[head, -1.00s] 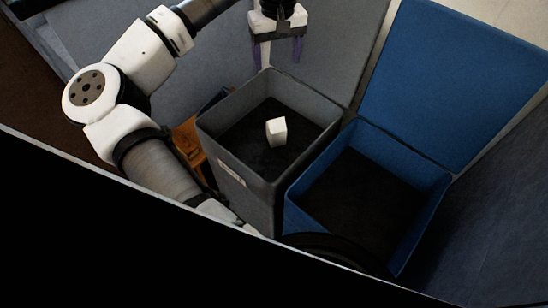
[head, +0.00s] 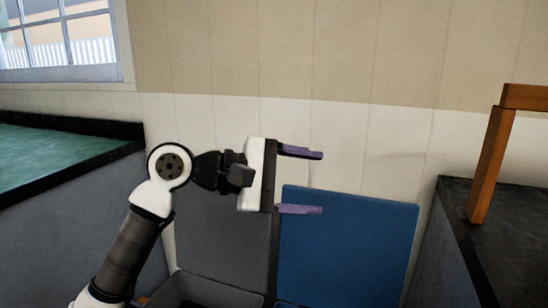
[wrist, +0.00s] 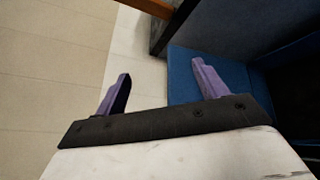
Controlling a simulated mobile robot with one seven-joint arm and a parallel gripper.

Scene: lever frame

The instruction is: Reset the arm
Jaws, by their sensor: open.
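My gripper (head: 312,182) is raised in front of the wall in the head view, with its two purple fingers pointing right. The fingers are wide apart and nothing is between them. In the wrist view my gripper (wrist: 163,85) also shows open and empty. My white and dark arm rises from the lower left of the head view, bent at the elbow. The white cube seen earlier in the grey bin is not in view now.
The grey bin (head: 215,288) shows only its top at the bottom edge. The blue lid (head: 345,245) stands open beside it. A green-topped counter (head: 55,155) is at left. A dark counter (head: 520,215) with a wooden frame (head: 490,165) is at right. The wall (head: 350,60) is behind.

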